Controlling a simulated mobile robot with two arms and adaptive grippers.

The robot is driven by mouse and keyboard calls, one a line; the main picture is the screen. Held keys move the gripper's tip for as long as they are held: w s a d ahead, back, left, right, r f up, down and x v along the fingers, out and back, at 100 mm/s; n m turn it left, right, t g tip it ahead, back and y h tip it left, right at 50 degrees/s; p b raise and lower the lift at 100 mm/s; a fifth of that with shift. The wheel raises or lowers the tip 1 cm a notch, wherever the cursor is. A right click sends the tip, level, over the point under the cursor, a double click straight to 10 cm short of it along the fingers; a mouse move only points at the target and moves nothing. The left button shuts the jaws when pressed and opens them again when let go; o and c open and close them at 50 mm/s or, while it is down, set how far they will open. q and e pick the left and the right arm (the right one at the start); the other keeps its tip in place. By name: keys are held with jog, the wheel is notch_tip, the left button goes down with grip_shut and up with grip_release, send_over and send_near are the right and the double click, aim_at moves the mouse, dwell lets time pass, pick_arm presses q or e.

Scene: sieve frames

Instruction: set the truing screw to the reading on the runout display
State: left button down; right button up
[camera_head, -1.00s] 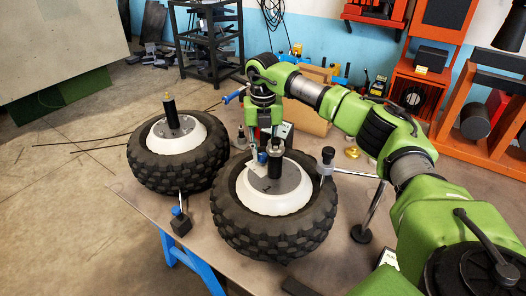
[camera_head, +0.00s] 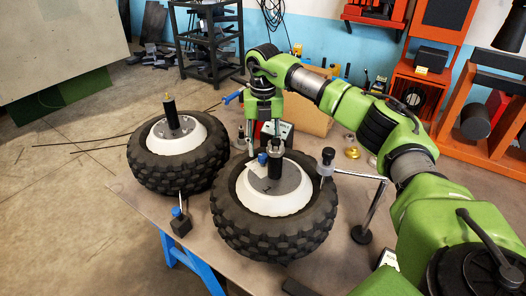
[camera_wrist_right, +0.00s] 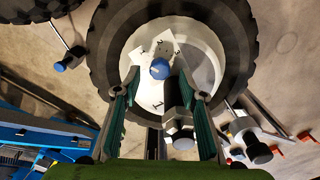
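The truing screw appears as a small blue knob (camera_head: 262,158) on a pale plate on the front wheel's hub (camera_head: 275,204). In the right wrist view the blue knob (camera_wrist_right: 160,69) sits beside a white dial plate (camera_wrist_right: 153,92) with digits; its setting is too small to read. My right gripper (camera_head: 264,146) is above and behind the knob, fingers apart and empty. In the wrist view its teal-padded fingers (camera_wrist_right: 158,82) stand either side of the knob's line of sight. A box (camera_head: 287,131) behind the wheel may be the runout display; its reading cannot be read. My left gripper is out of view.
A black post (camera_head: 275,165) with a metal top stands on the hub close to the knob. A stand with a metal arm (camera_head: 374,207) reaches the wheel from the right. A second wheel (camera_head: 160,178) lies left, and a small blue-topped block (camera_head: 180,222) stands in front.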

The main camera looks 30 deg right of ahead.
aim_at(263, 156)
notch_tip(263, 156, up, 10)
dwell(0.3)
jog(key=shift+f, duration=0.15)
dwell(0.3)
